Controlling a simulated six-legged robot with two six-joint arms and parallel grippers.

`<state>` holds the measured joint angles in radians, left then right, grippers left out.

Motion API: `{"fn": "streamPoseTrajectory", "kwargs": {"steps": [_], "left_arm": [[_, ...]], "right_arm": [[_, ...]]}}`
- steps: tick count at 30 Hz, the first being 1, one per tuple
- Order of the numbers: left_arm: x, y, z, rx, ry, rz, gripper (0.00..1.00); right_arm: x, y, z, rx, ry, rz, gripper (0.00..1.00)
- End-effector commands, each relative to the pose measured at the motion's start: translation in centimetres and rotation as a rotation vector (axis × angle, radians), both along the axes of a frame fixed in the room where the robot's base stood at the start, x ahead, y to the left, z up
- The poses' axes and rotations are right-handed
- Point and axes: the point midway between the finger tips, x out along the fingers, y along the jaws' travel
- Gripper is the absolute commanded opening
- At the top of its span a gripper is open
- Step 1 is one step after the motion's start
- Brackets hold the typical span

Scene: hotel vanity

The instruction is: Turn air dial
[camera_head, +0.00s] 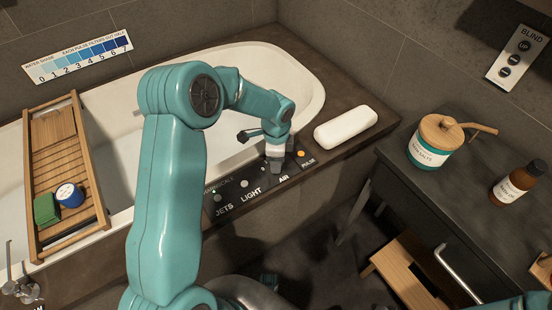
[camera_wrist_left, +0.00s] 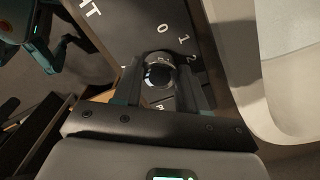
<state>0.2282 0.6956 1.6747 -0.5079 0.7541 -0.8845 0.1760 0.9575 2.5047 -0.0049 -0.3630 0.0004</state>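The black air dial (camera_wrist_left: 158,74) is round and sits on the dark control panel (camera_head: 225,207) by the tub, with the numbers 0, 1 and 2 beside it in the left wrist view. My left gripper (camera_head: 275,163) points down at the panel above the AIR label. In the left wrist view the two fingers of my left gripper (camera_wrist_left: 159,84) stand on either side of the dial and appear to touch it. In the head view the gripper hides the dial. My right gripper does not show.
A white pillow-like block (camera_head: 346,127) lies on the tub ledge right of the panel, near an orange PULSE button (camera_head: 301,154). A wooden tray (camera_head: 40,160) spans the bathtub at left. A dark vanity (camera_head: 460,185) at right holds a jar (camera_head: 432,145) and brown bottle (camera_head: 512,187).

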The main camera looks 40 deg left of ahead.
Motion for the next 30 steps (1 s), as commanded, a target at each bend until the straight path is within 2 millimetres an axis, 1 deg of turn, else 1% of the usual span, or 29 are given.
{"fn": "streamPoseTrajectory", "kwargs": {"steps": [1, 2, 10, 14, 17, 24, 27, 30], "left_arm": [[0.1, 0.0, 0.1, 0.000, -0.002, 0.000, 0.59], [0.1, 0.0, 0.1, 0.000, -0.002, 0.000, 0.65], [0.0, 0.0, 0.1, 0.001, 0.001, 0.000, 0.65], [0.0, 0.0, 1.1, 0.002, -0.001, 0.000, 0.65], [0.1, 0.0, 3.1, 0.001, -0.003, 0.001, 0.65], [0.1, 0.0, 9.6, 0.001, -0.006, 0.001, 0.65], [0.0, 0.0, 12.0, 0.000, -0.004, 0.000, 0.65], [0.0, 0.0, 14.0, 0.000, -0.004, 0.000, 0.65]], "right_arm": [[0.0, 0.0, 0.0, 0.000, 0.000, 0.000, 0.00], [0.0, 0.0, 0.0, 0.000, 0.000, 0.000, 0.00], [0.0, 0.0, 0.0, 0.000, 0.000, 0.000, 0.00], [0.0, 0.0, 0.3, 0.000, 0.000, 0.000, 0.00], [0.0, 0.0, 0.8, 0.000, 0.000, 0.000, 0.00], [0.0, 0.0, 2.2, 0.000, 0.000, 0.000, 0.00], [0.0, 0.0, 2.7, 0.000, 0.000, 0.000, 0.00], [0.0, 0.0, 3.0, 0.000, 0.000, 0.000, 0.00]]}}
